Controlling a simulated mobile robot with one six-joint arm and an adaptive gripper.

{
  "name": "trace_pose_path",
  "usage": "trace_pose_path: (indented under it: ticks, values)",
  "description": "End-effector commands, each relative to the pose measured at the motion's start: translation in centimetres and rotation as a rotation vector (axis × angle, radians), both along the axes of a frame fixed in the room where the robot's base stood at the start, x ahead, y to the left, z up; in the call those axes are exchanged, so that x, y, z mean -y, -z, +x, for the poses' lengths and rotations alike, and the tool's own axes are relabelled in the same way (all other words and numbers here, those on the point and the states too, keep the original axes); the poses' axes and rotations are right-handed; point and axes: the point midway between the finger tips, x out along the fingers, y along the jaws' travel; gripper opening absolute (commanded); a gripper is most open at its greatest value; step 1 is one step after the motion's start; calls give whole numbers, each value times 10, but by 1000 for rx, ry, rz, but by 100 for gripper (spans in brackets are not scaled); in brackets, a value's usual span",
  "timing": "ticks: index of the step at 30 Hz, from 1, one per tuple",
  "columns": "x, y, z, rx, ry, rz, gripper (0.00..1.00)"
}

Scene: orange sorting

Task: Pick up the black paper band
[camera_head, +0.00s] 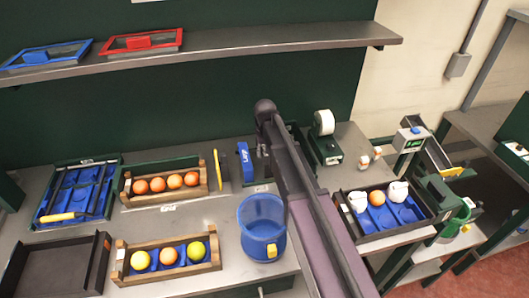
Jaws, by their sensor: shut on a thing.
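My arm reaches up from the bottom edge, and its dark wrist bends down near the middle of the picture. My gripper (261,149) is small and partly hidden beside the arm, above the back of the bench. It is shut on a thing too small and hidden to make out. I cannot pick out the black paper band for certain. A blue piece with white lettering (245,162) stands just left of the gripper; I cannot tell whether they touch.
Two wooden crates of fruit (124,197) (118,271) stand left of a blue bucket (262,221). A green tape dispenser (328,150) and a black tray (398,232) are right of my arm. A shelf (225,48) runs above.

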Motion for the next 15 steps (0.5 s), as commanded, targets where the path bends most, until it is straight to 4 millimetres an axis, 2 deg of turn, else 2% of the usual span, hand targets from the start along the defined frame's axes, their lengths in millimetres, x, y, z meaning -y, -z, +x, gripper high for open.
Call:
trace_pose_path:
  ticks: [1,8,9,15]
  values:
    - [0,-8,0,0,0,0,27]
    - [0,-28,0,0,0,0,27]
    - [4,-25,-14,0,1,0,27]
    - [17,-28,-60,0,1,0,27]
